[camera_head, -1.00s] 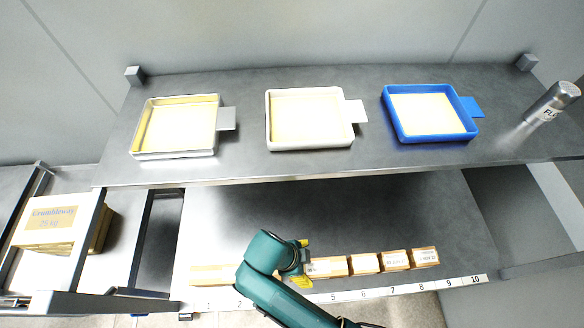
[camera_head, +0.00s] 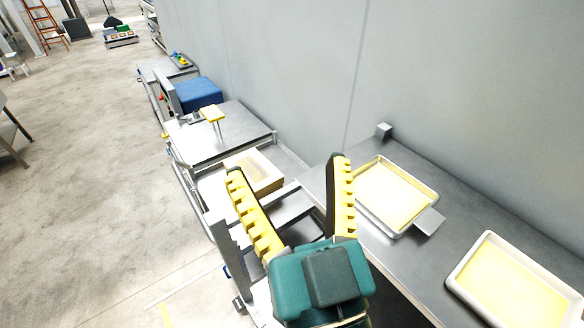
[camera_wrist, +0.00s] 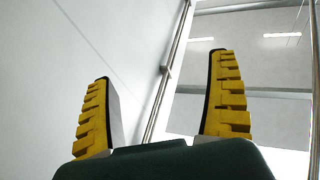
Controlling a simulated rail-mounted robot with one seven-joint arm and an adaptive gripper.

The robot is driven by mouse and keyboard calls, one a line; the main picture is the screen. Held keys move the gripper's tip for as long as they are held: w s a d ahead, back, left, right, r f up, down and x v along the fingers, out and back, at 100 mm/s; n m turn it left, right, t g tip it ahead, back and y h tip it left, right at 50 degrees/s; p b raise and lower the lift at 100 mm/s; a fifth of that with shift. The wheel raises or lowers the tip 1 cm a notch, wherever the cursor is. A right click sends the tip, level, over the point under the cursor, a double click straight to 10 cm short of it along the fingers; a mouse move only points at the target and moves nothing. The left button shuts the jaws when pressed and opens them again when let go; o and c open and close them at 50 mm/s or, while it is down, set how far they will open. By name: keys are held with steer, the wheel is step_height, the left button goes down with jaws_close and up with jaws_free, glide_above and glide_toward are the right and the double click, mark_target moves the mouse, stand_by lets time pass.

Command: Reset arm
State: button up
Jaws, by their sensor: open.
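My gripper (camera_head: 288,164) is raised in front of the head camera, its teal body low in the picture and its two yellow-toothed black fingers pointing up. The fingers stand wide apart with nothing between them. In the wrist view the open fingers (camera_wrist: 158,65) also show empty, with a pale wall and a grey rail behind them.
A metal-rimmed tray (camera_head: 432,189) and a white tray (camera_head: 462,268) with yellow contents sit on the steel shelf (camera_head: 468,211) at right. A cardboard box (camera_head: 262,180) lies behind my fingers. A blue box (camera_head: 198,94) stands on equipment farther back. The floor (camera_head: 80,170) at left is largely open.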

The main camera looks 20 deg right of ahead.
steer(key=shift+s+a+r+n+t, duration=0.2)
steer(key=shift+s+r+n, duration=0.1)
steer(key=shift+r, duration=0.15)
steer(key=shift+s+a+r+n+t, duration=0.1)
steer(key=shift+s+r+n+t, duration=0.15)
steer(key=shift+r, duration=0.2)
step_height(320, 180, up, 5)
steer(key=p, duration=0.5)
steer(key=shift+d, duration=0.1)
